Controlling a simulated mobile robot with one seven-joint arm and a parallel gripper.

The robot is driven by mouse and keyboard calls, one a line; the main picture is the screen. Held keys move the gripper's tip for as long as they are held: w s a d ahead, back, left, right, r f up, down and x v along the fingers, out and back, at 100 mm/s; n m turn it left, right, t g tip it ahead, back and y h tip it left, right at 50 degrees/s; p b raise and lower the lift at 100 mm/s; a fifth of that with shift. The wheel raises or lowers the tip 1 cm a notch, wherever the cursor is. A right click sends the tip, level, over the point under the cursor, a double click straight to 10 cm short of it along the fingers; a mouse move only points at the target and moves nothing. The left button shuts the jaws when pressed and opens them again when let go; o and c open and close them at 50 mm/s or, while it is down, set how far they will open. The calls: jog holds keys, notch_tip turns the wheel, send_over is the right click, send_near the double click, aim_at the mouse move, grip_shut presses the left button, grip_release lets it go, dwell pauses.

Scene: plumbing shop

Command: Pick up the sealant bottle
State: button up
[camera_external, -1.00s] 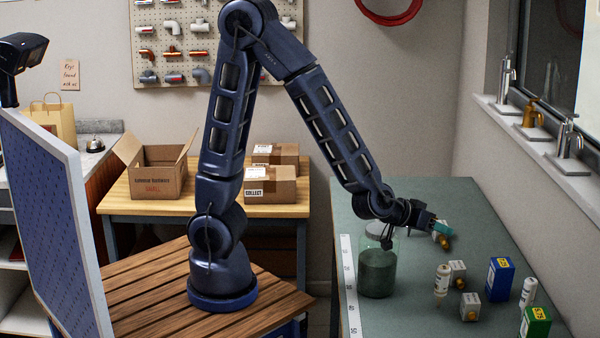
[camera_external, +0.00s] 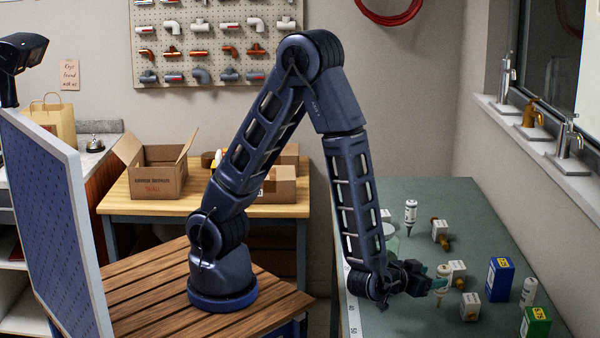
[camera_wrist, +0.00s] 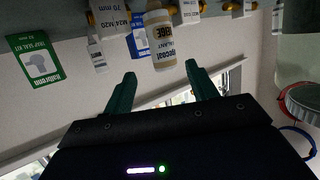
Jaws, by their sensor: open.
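In the external view the bottle (camera_external: 441,287) stands on the grey-green bench, partly hidden by my fingers. My gripper (camera_wrist: 160,75) is open and empty. It also shows in the external view (camera_external: 436,281), low over the bench, close on the left side of the bottle. The wrist view does not clearly show whether the fingertips are level with the bottle.
White boxes with brass fittings (camera_external: 457,268) (camera_external: 470,307) stand close beside the bottle. A dark-capped bottle (camera_external: 411,214) stands farther back. A lidded glass jar (camera_wrist: 302,104) is near my gripper.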

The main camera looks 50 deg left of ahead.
aim_at(439, 272)
jog(key=shift+a+x, duration=0.15)
jog(key=shift+x, duration=1.45)
jog(key=shift+a+x, duration=0.15)
jog(key=shift+x, duration=1.5)
jog(key=shift+w+r, duration=0.1)
jog(key=shift+r, duration=0.05)
jog(key=c, duration=1.1)
jog(key=shift+r, duration=0.15)
notch_tip(439, 272, up, 20)
jog(key=shift+f, duration=0.1)
